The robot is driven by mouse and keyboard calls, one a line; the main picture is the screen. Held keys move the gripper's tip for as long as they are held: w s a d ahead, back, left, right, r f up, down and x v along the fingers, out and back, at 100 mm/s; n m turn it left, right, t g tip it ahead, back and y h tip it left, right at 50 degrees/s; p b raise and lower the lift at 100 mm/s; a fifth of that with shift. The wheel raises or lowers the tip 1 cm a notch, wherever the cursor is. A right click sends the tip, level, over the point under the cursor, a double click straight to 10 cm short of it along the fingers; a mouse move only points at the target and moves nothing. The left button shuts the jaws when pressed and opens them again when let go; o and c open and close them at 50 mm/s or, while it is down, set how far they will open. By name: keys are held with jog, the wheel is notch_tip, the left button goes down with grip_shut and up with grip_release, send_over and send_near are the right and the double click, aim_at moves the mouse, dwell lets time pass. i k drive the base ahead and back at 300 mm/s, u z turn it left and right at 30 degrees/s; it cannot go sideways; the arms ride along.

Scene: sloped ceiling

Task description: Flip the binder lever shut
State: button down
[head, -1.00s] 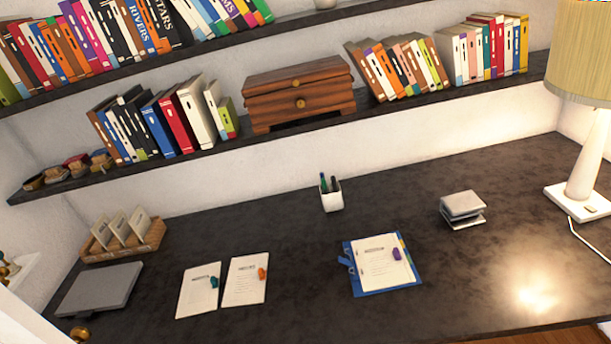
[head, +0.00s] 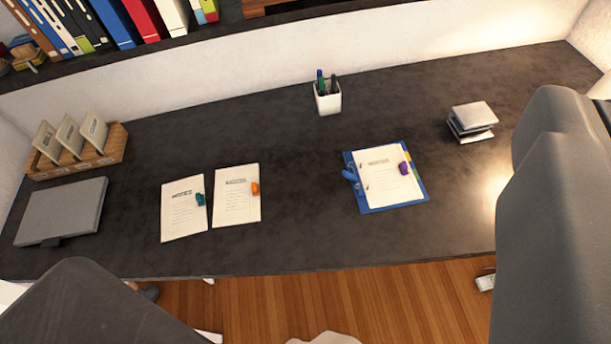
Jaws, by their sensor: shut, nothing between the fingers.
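The blue binder (head: 421,195) lies open on the dark desk, right of centre in the head view, with white sheets (head: 385,178) on it and a purple clip on the sheets. A small blue lever-like part (head: 351,176) shows at the binder's left edge, near its rings. It is too small to tell exactly how far it stands up.
Two paper sheets with clips (head: 184,208) lie left of the binder. A white pen cup (head: 328,101) stands behind, and stacked grey blocks (head: 472,120) lie to the right. A card rack (head: 105,160) and grey laptop-like slab (head: 62,212) are at left. Desk around the binder is clear.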

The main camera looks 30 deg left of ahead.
aim_at(350, 176)
jog(key=u, duration=0.15)
jog(key=i, duration=1)
jog(key=z, duration=0.1)
